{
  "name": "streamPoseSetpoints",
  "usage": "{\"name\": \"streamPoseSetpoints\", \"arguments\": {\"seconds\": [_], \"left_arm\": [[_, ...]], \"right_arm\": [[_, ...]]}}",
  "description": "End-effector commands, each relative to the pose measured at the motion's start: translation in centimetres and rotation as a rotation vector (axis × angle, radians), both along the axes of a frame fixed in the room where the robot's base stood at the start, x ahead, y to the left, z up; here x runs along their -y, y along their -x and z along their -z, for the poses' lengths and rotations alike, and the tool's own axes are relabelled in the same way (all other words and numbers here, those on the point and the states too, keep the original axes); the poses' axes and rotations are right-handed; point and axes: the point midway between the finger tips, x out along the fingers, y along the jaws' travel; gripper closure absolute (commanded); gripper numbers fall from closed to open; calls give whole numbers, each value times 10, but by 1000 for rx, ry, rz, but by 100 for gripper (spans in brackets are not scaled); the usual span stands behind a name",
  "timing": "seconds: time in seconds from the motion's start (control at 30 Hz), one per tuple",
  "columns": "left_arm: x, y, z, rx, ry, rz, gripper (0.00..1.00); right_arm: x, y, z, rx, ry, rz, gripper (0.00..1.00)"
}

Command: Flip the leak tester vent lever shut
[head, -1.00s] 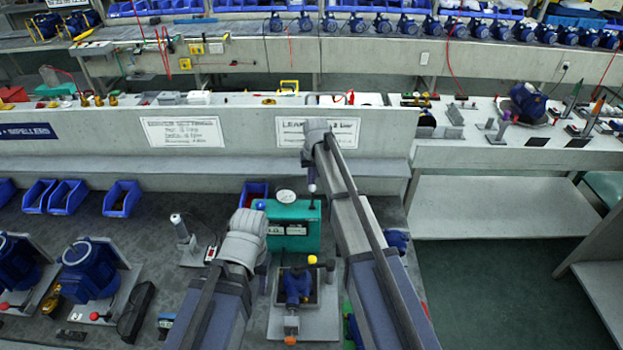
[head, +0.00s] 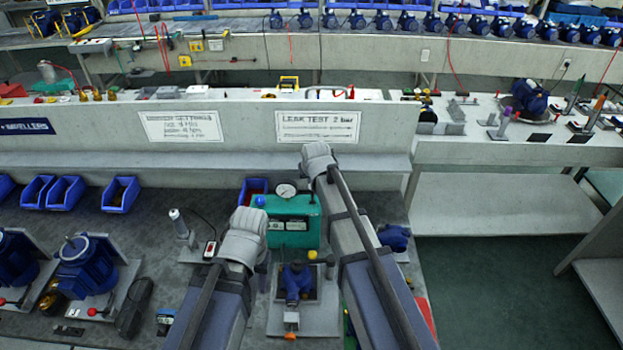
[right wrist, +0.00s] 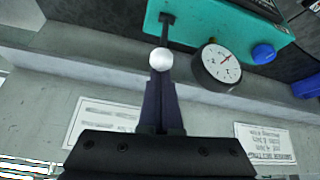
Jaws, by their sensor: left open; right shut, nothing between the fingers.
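The leak tester is a teal box (head: 307,232) with a round gauge (head: 285,190) on top and a blue knob (head: 260,201). In the right wrist view the vent lever (right wrist: 160,60) is a dark stem with a pale ball end, standing out from the teal box (right wrist: 220,30). My right gripper (right wrist: 159,88) is shut and empty, its tips at the ball; whether they touch cannot be told.
A blue pump (head: 296,282) sits in a fixture in front of the tester, with a yellow knob (head: 312,255) beside it. The gauge (right wrist: 221,63) is close beside the right fingers. A pale probe on a stand (head: 178,225) is to the left. Blue bins (head: 121,194) stand further left.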

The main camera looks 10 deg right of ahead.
Motion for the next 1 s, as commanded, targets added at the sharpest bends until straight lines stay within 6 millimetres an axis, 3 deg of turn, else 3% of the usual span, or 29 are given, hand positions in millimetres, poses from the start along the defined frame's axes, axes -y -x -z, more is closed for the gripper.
{"name": "streamPoseSetpoints", "arguments": {"seconds": [0.03, 0.37, 1.0], "left_arm": [[0, 0, 11, 0, 0, 0, 50], [0, 0, 46, 0, 0, -1, 50], [0, 0, 49, 0, 0, -1, 50]], "right_arm": [[-1, 12, 6, 40, 8, -2, 100], [-6, 32, 7, 273, 55, -1, 100], [-9, 42, 4, 305, 61, 0, 100]]}}
